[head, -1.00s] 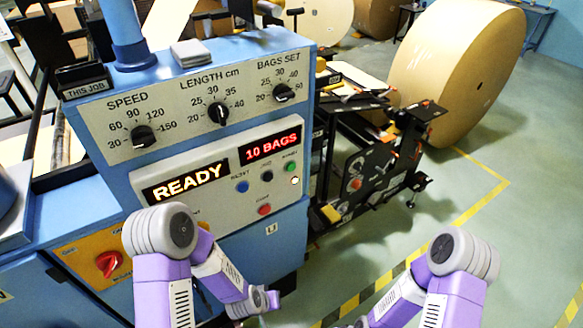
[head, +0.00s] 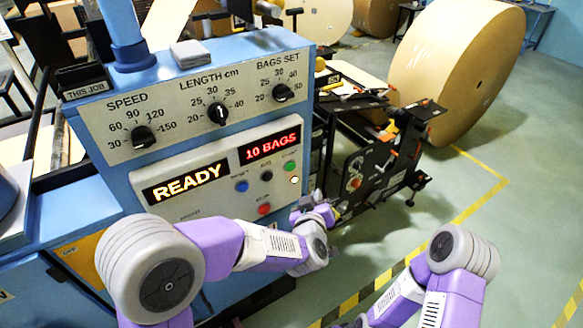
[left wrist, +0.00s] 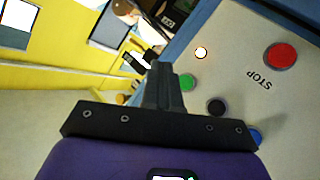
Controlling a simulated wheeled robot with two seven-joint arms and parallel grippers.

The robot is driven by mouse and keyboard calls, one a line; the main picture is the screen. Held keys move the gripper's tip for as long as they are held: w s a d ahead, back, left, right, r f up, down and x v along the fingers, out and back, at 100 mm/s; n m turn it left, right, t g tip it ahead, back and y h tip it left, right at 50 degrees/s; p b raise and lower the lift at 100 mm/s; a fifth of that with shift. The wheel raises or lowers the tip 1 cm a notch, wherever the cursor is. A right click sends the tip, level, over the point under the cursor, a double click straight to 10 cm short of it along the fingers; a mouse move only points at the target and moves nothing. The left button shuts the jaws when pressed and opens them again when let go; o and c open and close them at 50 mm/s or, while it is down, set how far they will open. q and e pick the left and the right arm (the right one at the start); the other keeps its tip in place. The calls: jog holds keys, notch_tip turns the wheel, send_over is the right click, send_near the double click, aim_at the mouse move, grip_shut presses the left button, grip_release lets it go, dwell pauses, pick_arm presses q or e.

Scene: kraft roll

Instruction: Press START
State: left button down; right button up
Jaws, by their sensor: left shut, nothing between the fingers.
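The control panel (head: 215,172) has a green button (head: 291,165) at its right side; its small label is too blurred to read. A red button (head: 264,209) sits lower and is labelled STOP in the left wrist view (left wrist: 281,55). My left gripper (head: 318,207) is just right of the panel's lower right part, below the green button. In the left wrist view, my shut, empty left fingers (left wrist: 162,72) lie left of the green button (left wrist: 187,82); I cannot tell whether they touch the panel. My right arm is at lower right, its gripper out of view.
A blue button (head: 242,186), a black button (head: 267,175) and a lit white lamp (head: 295,180) are near the green button. The display (head: 186,183) reads READY. Black machinery (head: 375,165) and a large kraft roll (head: 450,75) stand right. Floor is clear at right.

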aim_at(290, 167)
pick_arm(q)
jog(key=shift+w, duration=0.1)
jog(key=w+a, duration=0.5)
jog(key=w, duration=0.2)
jog(key=shift+b, duration=0.45)
jog(key=shift+a+f, duration=0.1)
jog(key=shift+a, duration=0.05)
dwell(1.7)
jog(key=shift+w+a, duration=0.2)
jog(key=shift+w, duration=0.1)
